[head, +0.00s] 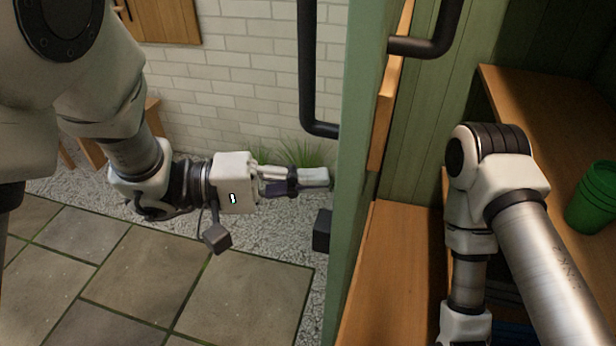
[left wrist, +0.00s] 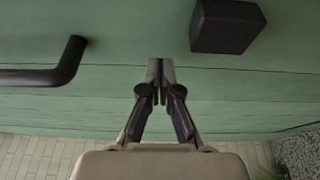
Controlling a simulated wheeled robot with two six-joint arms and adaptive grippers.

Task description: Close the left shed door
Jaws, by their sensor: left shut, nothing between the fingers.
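The left shed door (head: 357,150) is a green panel seen nearly edge-on in the head view, standing open. Its green planks (left wrist: 110,105) fill most of the left wrist view. A black bar handle (head: 308,75) is on its left face, and it also shows in the left wrist view (left wrist: 45,75). My left gripper (head: 328,178) is shut and empty, its fingertips at the door's left face, below the handle. Whether they touch it I cannot tell. In the left wrist view its fingertips (left wrist: 160,70) are together, pointing at the planks. My right arm reaches in at the right; its gripper is out of view.
A black block (head: 322,230) sits on the door's left face, below my gripper. Inside the shed are wooden shelves (head: 545,110) and stacked green pots (head: 594,198). Paving slabs (head: 150,270) and gravel lie left of the door, before a white brick wall (head: 235,75).

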